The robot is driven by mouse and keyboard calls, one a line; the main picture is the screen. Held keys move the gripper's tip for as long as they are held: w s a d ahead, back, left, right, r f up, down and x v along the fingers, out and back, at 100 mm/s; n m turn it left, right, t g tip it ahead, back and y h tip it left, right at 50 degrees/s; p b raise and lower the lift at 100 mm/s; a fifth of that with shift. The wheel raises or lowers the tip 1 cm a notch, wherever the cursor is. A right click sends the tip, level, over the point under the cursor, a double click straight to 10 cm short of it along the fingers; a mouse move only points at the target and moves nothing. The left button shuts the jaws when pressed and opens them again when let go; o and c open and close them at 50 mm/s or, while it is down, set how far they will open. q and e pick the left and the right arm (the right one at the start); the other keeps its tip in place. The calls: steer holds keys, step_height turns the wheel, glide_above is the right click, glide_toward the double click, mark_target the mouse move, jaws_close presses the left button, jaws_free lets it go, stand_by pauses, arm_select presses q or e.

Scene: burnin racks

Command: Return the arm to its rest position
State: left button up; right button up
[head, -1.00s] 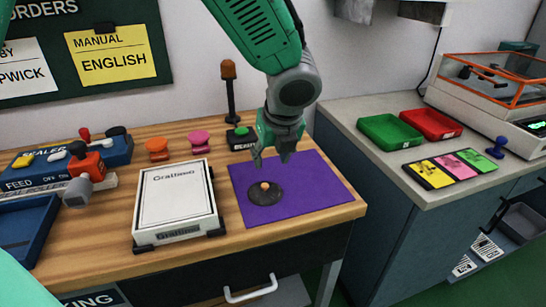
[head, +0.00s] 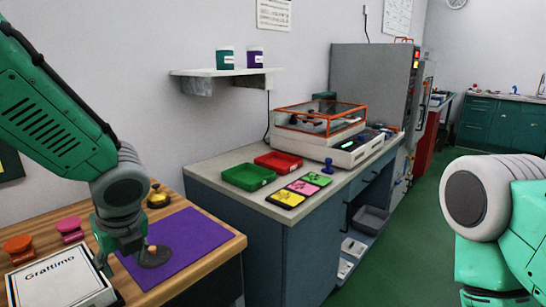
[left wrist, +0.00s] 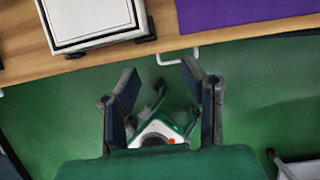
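My left gripper (head: 122,262) hangs from the green left arm at the left of the head view, over or in front of the wooden table's front part. In the left wrist view the left gripper (left wrist: 160,95) has its fingers spread, with nothing held; green floor and a white-and-green part, probably mine, show behind them. The purple mat (head: 190,240) lies on the table, with a dark round disc with an orange knob (head: 155,257) on it, partly beside the gripper in the picture. My right arm's green and grey links show at the right; its gripper is out of view.
The white Grattimo box (head: 60,280) and pink (head: 69,228) and orange (head: 18,247) knobs are on the table. A side counter (head: 225,195) holds a green tray (head: 248,177), red tray (head: 279,161), coloured cards and an orange-framed machine (head: 320,118). The green floor (head: 385,255) is open.

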arm_select(q)
steer(key=s+d+f+n+g+h, duration=0.1)
steer(key=s+d+f+n+h, duration=0.1)
steer(key=s+f+n, duration=0.75)
steer(key=s+d+f+n+g+h, duration=0.2)
steer(key=s+f+n+h, duration=0.3)
steer(key=f, duration=0.8)
steer(key=s+a+f+n+y, duration=0.1)
steer(key=s+a+f+n, duration=0.1)
steer(key=s+f+n, duration=0.2)
steer(key=s+a+f+n+t+y, duration=0.1)
steer(key=s+a+f+n+y, duration=0.1)
steer(key=s+n, duration=0.5)
steer(key=s+f, duration=0.1)
steer(key=s, duration=0.1)
steer(key=shift+s+a+f, duration=0.35)
steer(key=shift+a+f, duration=0.05)
arm_select(e)
steer(key=shift+s, duration=0.45)
arm_select(q)
steer(key=shift+w, duration=0.15)
steer(key=shift+c, duration=0.5)
